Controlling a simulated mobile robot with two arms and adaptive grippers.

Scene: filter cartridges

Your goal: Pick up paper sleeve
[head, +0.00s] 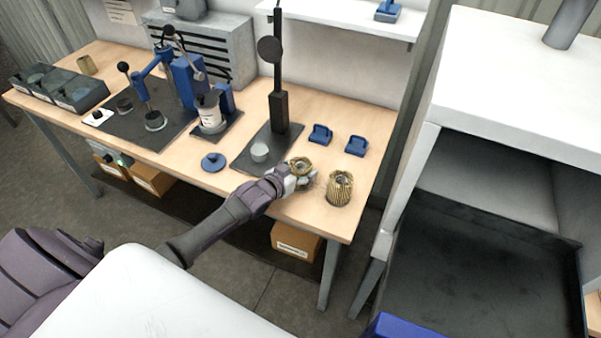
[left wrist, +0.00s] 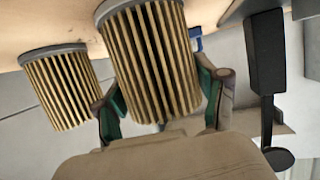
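Two tan pleated paper sleeves stand near the right front of the workbench. One sleeve (head: 340,188) stands free. The other sleeve (head: 301,164) is at my left gripper (head: 298,178), which partly hides it. In the left wrist view this sleeve (left wrist: 152,62) fills the space between the two fingers of my left gripper (left wrist: 163,92). A finger lies close along each side; whether they press on it I cannot tell. The free sleeve (left wrist: 62,92) shows to its left, apart from the fingers. My right gripper is not in view.
Left of my gripper stands a dark post on a plate (head: 279,112) with a pale cup (head: 259,152). Blue blocks (head: 320,134) (head: 356,146) lie behind the sleeves. A blue disc (head: 213,162) and a blue press (head: 185,85) are further left. A white cabinet (head: 520,90) stands at the right.

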